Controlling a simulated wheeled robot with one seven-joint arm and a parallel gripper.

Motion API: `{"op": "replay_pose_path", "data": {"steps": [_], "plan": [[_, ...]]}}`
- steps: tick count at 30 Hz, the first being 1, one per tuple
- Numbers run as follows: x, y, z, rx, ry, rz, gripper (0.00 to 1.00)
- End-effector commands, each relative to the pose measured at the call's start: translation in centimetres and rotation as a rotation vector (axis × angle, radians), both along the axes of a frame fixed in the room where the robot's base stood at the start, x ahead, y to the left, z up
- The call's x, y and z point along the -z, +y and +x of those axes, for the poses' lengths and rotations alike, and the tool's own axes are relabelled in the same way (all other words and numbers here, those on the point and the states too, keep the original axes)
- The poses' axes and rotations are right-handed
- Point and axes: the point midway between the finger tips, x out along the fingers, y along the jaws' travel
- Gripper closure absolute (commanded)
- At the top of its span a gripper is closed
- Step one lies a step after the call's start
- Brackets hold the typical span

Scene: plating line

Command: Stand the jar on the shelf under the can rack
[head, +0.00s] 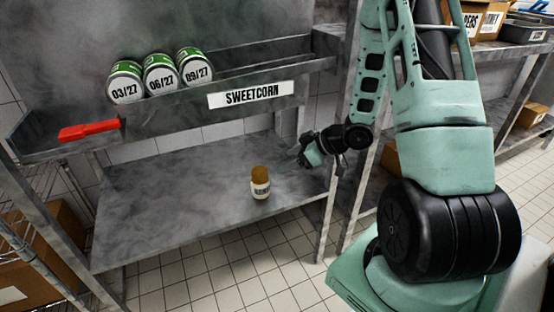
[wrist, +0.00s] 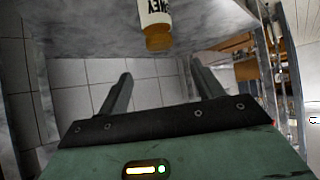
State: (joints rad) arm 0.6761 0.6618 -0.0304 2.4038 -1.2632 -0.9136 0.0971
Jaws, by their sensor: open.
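The jar (head: 261,188), with a brown lid and a white label, stands upright on the grey metal shelf (head: 150,200) under the can rack (head: 165,115), near the shelf's front edge. In the wrist view the jar (wrist: 155,20) shows at the top, lid pointing down in the picture, its label partly cut off. My gripper (wrist: 160,72) is open and empty, with the jar beyond its fingertips and apart from them. In the head view my gripper (head: 293,160) is just right of the jar, over the shelf; its fingers are hard to make out.
Several cans with green and white labels (head: 160,76) lie in the rack above a SWEETCORN sign (head: 250,94). A red tool (head: 89,130) lies at the rack's left end. A shelf post (head: 328,215) stands right of my gripper. The shelf left of the jar is clear.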

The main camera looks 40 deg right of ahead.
Motion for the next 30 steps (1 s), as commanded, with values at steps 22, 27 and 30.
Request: {"op": "replay_pose_path", "data": {"steps": [22, 27, 30], "plan": [[-9.0, 21.4, -3.5, -0.012, 0.384, -0.380, 0.33], [-11.2, 28.4, -13.4, -0.088, 0.586, -0.429, 0.33], [-12.1, 30.5, -18.2, -0.133, 0.678, -0.446, 0.33]]}}
